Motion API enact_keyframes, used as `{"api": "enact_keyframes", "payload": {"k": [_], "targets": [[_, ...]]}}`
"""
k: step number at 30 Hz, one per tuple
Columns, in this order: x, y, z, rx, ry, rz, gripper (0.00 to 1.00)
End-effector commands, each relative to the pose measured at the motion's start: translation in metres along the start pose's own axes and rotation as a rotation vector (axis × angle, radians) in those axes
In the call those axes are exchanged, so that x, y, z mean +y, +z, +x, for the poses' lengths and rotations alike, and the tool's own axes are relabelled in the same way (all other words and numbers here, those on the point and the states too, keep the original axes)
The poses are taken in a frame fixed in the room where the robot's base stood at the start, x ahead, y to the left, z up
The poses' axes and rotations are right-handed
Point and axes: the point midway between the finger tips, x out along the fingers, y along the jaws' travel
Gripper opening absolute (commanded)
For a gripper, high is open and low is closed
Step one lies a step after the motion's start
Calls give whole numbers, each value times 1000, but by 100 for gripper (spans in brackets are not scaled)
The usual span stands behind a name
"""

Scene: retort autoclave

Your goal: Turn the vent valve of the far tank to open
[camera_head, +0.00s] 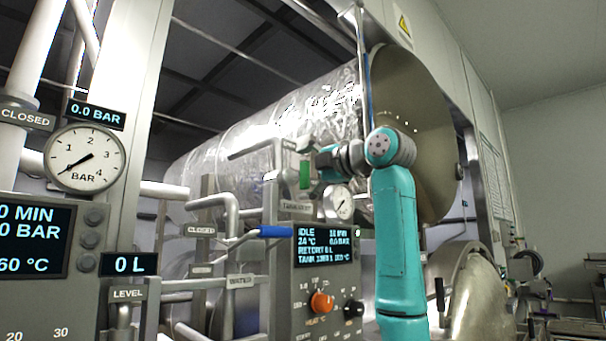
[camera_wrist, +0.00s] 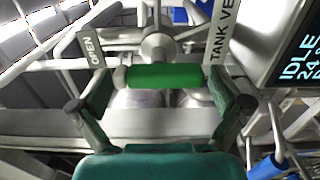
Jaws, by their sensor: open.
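The vent valve's green handle (camera_head: 305,175) stands upright on the panel by the large shiny tank (camera_head: 290,110) in the head view. In the wrist view the green handle (camera_wrist: 165,76) lies across the picture, in front of a round metal valve hub (camera_wrist: 158,45). The OPEN sign (camera_wrist: 90,48) is left of it and the TANK VENT sign (camera_wrist: 223,40) right of it, its end cut off. My gripper (camera_wrist: 160,90) is open, one finger off each end of the handle, apart from it. In the head view my gripper (camera_head: 318,168) is close beside the handle, partly hidden.
Below stand a gauge (camera_head: 341,203), a control box with an IDLE screen (camera_head: 323,246) and an orange knob (camera_head: 321,303). A blue lever (camera_head: 275,231) and metal pipes (camera_head: 212,203) crowd the left. The tank's open round door (camera_head: 415,130) is behind my arm.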

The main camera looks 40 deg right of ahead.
Motion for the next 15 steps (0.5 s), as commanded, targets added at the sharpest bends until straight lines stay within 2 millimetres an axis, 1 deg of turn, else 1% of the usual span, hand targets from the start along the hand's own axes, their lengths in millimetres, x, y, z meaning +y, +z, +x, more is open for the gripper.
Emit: {"api": "enact_keyframes", "payload": {"k": [4, 8, 11, 15], "targets": [[0, 0, -2, -1, 1, 0, 100], [1, 0, -13, -1, 3, 0, 100], [1, 1, -30, -3, 2, -2, 100], [1, 1, -59, -3, 3, -3, 100]]}}
